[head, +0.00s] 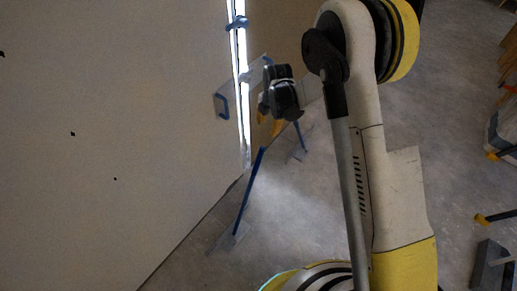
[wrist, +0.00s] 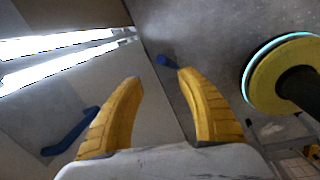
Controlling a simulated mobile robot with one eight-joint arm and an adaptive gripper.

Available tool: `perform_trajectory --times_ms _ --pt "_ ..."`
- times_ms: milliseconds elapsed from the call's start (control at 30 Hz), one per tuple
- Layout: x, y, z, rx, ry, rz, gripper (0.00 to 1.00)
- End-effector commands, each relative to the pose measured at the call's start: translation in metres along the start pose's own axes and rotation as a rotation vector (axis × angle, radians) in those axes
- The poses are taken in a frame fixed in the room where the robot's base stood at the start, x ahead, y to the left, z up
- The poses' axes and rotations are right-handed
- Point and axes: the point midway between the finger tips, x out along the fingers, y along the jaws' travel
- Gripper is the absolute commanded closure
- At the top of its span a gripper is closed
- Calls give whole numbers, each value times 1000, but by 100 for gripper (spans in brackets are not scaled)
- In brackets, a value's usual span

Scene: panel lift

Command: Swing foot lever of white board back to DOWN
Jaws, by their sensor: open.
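The white board (head: 110,130) stands upright and fills the left of the head view. A long blue foot lever (head: 249,192) slants at its lower right edge, its low end by a pale plate near the floor. A shorter blue lever (head: 299,136) shows farther back. My gripper (head: 269,120) is in the air above and beyond the long lever's upper end, apart from it. In the wrist view its yellow fingers (wrist: 160,78) are spread with nothing between them. A blue bar (wrist: 72,133) lies left of the fingers and a small blue piece (wrist: 166,61) shows beyond them; which parts these are I cannot tell.
A blue handle (head: 222,104) sits on a plate near the board's edge, another (head: 238,22) higher up. A bright gap (head: 241,90) separates the white board from a brown panel (head: 275,50). Grey floor (head: 300,205) is open ahead. Yellow-footed objects (head: 495,217) stand far right.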

Motion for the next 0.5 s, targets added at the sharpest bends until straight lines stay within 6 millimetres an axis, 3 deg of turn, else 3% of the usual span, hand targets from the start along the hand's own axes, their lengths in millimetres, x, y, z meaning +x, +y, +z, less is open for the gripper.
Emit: perform_trajectory --times_ms 33,100,200,500 --pt "26 2 -5 -86 12 -15 55" --pt "55 1 -12 -196 28 -32 55" --pt "85 -2 -20 -310 47 -49 55" --pt "131 -8 -28 -400 62 -61 55"
